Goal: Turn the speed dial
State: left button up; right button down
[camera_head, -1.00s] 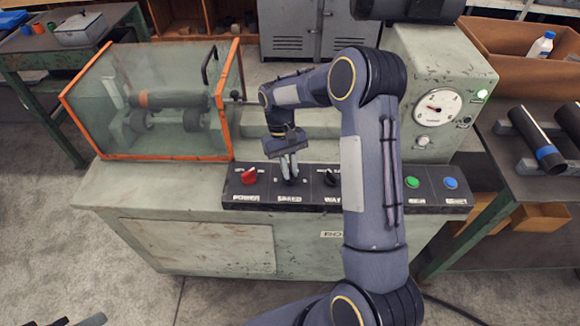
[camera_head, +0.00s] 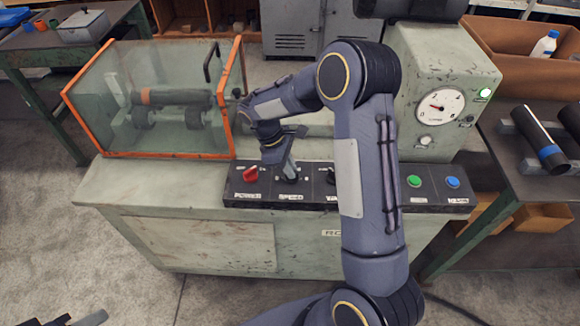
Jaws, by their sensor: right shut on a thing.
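The speed dial (camera_head: 288,179) is a small dark knob on the black control panel (camera_head: 236,196), second from the left. My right gripper (camera_head: 287,174) points down onto it with its fingers shut around the dial, hiding most of it. The wrist is turned and leans to the left. My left gripper (camera_head: 88,319) shows only as a dark piece at the bottom left edge; its jaws cannot be made out.
A red power knob (camera_head: 251,174) sits close left of my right gripper. A dark knob (camera_head: 331,177) is to the right, partly behind my arm. Green (camera_head: 414,181) and blue (camera_head: 453,182) buttons, a gauge (camera_head: 440,106) and an orange-framed guard (camera_head: 150,100) are on the machine.

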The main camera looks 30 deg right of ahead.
jog(key=shift+n+t, duration=0.4)
jog(key=shift+n, duration=0.8)
jog(key=c, duration=1.5)
grip_release()
jog(key=v, duration=0.8)
jog(key=shift+s+a+f, duration=0.1)
jog(key=shift+a, duration=0.05)
